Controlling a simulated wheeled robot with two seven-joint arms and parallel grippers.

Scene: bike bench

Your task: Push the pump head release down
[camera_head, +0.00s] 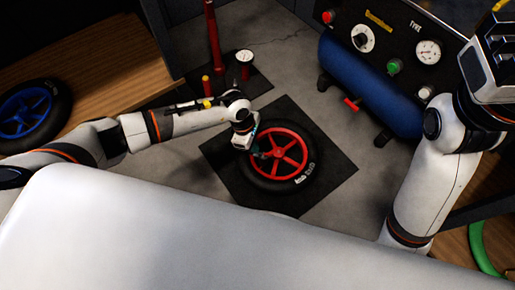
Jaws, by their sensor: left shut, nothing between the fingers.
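My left gripper (259,152) is shut and empty, low over the left side of a black tyre (262,182) with a red spoked rim (283,151). The wheel lies flat on a dark square mat (331,178). I cannot make out a pump head or its release; the gripper covers that part of the rim. A red floor pump (213,40) stands at the back, with a white gauge (244,56) to its right. My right gripper (498,45) is raised at the upper right, partly cut off, and its fingers are unclear.
A blue compressor tank (360,85) with a black knob panel (378,42) stands back right. A wooden bench (95,65) and a blue-rimmed wheel (28,112) are at the left. A green hose (480,245) is at the lower right. Bare grey floor surrounds the mat.

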